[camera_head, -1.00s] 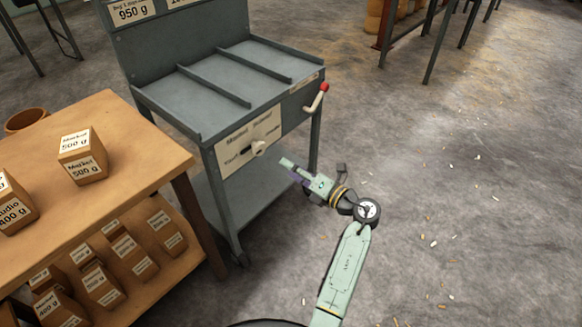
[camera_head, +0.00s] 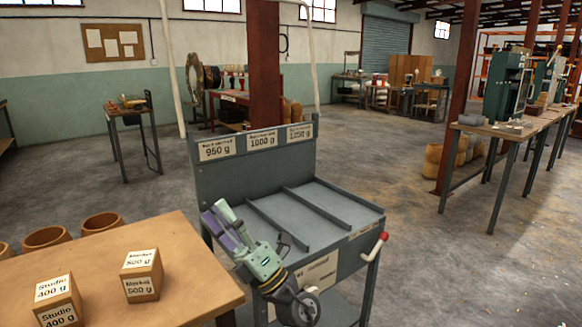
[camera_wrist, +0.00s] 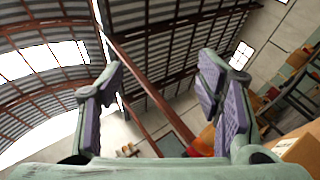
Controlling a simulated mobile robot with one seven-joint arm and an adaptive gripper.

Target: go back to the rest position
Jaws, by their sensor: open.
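My gripper (camera_head: 222,226) is pale green with purple finger pads. In the head view it is raised in front of the left part of the grey cart (camera_head: 337,206), with its fingers pointing up and to the left. In the wrist view my gripper (camera_wrist: 168,95) has its two fingers spread wide with nothing between them. Behind the fingers are the roof and wall of the hall. The lower part of my arm is out of the head view.
A wooden table (camera_head: 190,285) at lower left carries blocks, including a Market 500 g block (camera_head: 141,278). Clay pots (camera_head: 103,224) stand behind it. The cart has a red-knobbed lever (camera_head: 376,247) at its right. Open concrete floor (camera_head: 455,265) lies to the right.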

